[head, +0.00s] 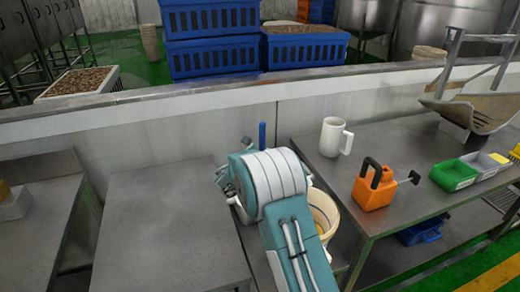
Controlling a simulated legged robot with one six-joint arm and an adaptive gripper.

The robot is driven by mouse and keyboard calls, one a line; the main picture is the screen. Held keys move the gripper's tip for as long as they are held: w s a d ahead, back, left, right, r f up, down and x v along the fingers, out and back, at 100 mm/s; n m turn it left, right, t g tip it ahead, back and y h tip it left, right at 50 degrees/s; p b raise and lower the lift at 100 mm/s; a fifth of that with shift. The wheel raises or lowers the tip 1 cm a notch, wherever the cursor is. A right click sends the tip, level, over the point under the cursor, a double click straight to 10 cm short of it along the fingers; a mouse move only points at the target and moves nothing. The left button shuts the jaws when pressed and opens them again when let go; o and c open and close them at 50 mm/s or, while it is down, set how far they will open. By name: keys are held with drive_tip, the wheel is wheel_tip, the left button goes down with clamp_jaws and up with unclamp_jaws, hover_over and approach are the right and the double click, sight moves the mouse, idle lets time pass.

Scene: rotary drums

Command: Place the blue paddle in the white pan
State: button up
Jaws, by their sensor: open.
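A narrow blue upright piece (262,135) shows just behind my arm in the head view. It may be the handle of the blue paddle; its lower part is hidden by my arm. My gripper (228,184) is mostly hidden at the left side of my arm's bend, and only dark parts of it show, with nothing seen in it. A white round bucket (325,208) stands right of my arm, partly covered by it. I cannot tell which white container is the pan.
A white pitcher (335,138), an orange can (374,187) and green and grey bins (455,175) stand on the right steel table (410,143). The left steel table (155,225) is bare. A low wall (180,127) runs behind. Blue crates (212,56) stand beyond it.

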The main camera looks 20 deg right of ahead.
drive_tip(key=v, duration=1)
drive_tip(key=s+d+r+m+g+y, duration=0.1)
drive_tip(key=s+d+r+m+g, duration=0.5)
drive_tip(key=s, duration=0.4)
drive_tip(key=s+d+r+m+g+y, duration=0.1)
drive_tip(key=s+d+r+m+g, duration=0.2)
drive_tip(key=s+m, duration=0.6)
drive_tip(key=s+a+m+y, duration=0.4)
drive_tip(key=s+m+y, duration=0.1)
drive_tip(key=s, duration=0.5)
drive_tip(key=s+a+r+m+t+y, duration=0.1)
drive_tip(key=s+a+m+y, duration=0.4)
drive_tip(key=s, duration=0.5)
drive_tip(key=shift+s+a+r+m+t, duration=0.3)
drive_tip(key=shift+s+m, duration=0.05)
drive_tip(key=shift+m, duration=0.85)
